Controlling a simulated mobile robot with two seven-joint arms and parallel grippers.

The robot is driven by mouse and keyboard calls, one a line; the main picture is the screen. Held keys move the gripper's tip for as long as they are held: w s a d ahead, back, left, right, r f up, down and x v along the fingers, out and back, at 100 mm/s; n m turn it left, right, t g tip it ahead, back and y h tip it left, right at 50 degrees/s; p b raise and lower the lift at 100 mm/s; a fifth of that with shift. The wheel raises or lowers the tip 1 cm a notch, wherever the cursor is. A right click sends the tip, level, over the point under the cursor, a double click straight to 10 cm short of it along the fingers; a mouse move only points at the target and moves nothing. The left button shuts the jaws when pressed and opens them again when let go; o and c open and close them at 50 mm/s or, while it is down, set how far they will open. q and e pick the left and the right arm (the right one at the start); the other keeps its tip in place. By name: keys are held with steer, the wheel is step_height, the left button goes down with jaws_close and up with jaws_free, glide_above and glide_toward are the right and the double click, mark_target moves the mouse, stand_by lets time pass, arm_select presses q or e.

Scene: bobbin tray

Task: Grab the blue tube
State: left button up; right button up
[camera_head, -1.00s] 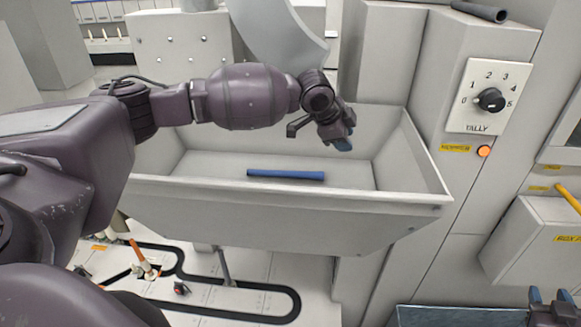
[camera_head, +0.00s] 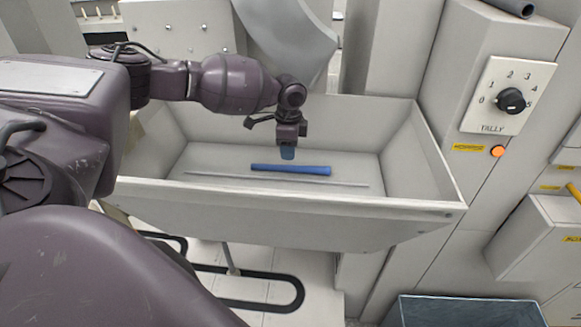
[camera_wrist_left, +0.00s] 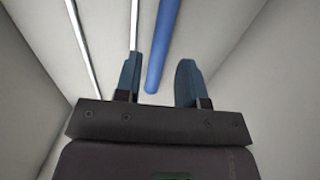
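The blue tube (camera_head: 290,169) lies on the floor of the grey tray (camera_head: 320,207), running left to right in the head view. My left gripper (camera_head: 288,153) points down into the tray just above and behind the tube's middle. In the left wrist view the gripper (camera_wrist_left: 160,82) is open, its two blue fingers apart. The tube (camera_wrist_left: 162,45) shows between the fingers in that picture, with its near end by the fingertips; contact cannot be seen. My right gripper is out of view.
A thin pale rod or ridge (camera_head: 220,179) runs along the tray floor in front of the tube. The tray's walls rise on all sides. A tally dial (camera_head: 511,100) is on the right, and a blue-rimmed bin (camera_head: 470,299) stands at the lower right.

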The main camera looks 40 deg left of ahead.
mark_target(289, 166)
arm_select(q)
steer(key=shift+w+a+f, duration=0.1)
steer(key=shift+w+f, duration=0.05)
steer(key=shift+f, duration=3.15)
jaws_close()
